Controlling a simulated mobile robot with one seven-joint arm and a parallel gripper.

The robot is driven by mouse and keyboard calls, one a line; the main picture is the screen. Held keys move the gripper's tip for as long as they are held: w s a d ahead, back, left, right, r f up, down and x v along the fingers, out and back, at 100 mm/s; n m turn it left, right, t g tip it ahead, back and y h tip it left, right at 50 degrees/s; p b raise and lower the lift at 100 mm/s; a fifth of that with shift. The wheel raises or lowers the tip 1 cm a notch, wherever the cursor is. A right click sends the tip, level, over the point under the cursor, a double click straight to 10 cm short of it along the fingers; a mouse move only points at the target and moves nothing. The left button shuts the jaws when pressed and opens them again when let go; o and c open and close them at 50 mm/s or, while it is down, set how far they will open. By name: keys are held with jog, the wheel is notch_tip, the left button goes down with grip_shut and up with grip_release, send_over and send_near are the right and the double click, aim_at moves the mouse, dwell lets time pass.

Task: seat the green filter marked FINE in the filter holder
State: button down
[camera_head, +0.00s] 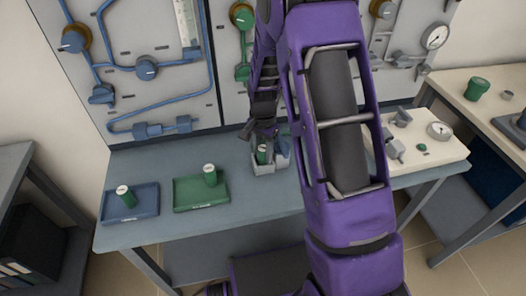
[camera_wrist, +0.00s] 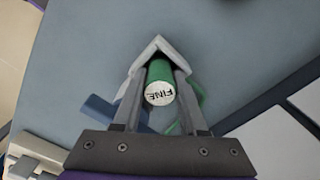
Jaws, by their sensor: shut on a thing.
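The green filter marked FINE is a short cylinder with a pale lettered end (camera_wrist: 159,92). My gripper (camera_wrist: 157,78) is shut on it, one finger on each side. In the head view my gripper (camera_head: 262,134) points down over the table, with the green filter (camera_head: 263,153) under it at the light grey filter holder (camera_head: 268,168). The holder's pale corner (camera_wrist: 156,46) shows just beyond the filter in the wrist view. The filter's lower end is hidden, so I cannot tell whether it rests on the holder's floor.
A blue tray (camera_head: 145,206) and a green tray (camera_head: 188,200) to the left each carry a green cylinder with a pale top. A pale instrument board (camera_head: 430,155) lies to the right. A panel with pipes and valves (camera_head: 165,95) stands behind the table.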

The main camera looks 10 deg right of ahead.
jog(key=shift+s+f, duration=0.1)
jog(key=shift+f, duration=0.15)
jog(key=shift+c, duration=2.2)
grip_release()
jog(key=shift+f, duration=0.1)
jog(key=shift+o, duration=0.4)
jog(key=shift+s, duration=0.1)
jog(key=shift+d, duration=0.1)
notch_tip(320, 180, up, 18)
jog(key=p, duration=0.2)
jog(key=shift+w+a+p, duration=0.25)
jog(key=shift+p, duration=0.05)
jog(key=shift+w, duration=0.1)
